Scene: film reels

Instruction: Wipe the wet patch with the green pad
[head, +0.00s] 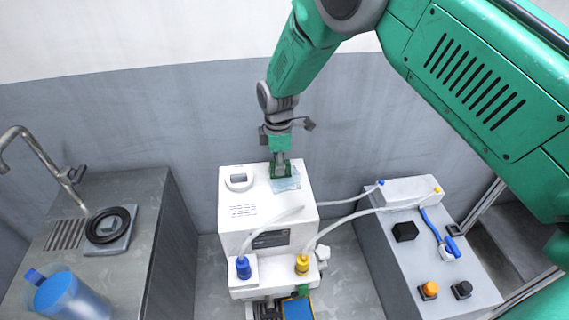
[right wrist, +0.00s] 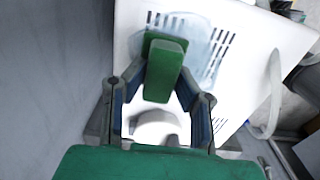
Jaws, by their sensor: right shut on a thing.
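The green pad (head: 281,170) is between the fingers of my right gripper (head: 280,157), over the back of the white machine's top (head: 265,204). In the right wrist view the pad (right wrist: 163,72) stands between the two fingers of the gripper (right wrist: 163,95), which is shut on it. The wet patch (head: 288,183) is a pale blue, see-through area on the machine's top, at and in front of the pad. It also shows behind the pad in the right wrist view (right wrist: 205,50). The pad hides part of it. I cannot tell whether the pad touches the surface. My left gripper is not in view.
A round white ring (head: 239,180) is on the machine's top, left of the patch. White hoses run to a control box (head: 411,190) on the right. A blue knob (head: 243,267) and a yellow knob (head: 302,264) are in front. A sink counter (head: 125,195) stands left.

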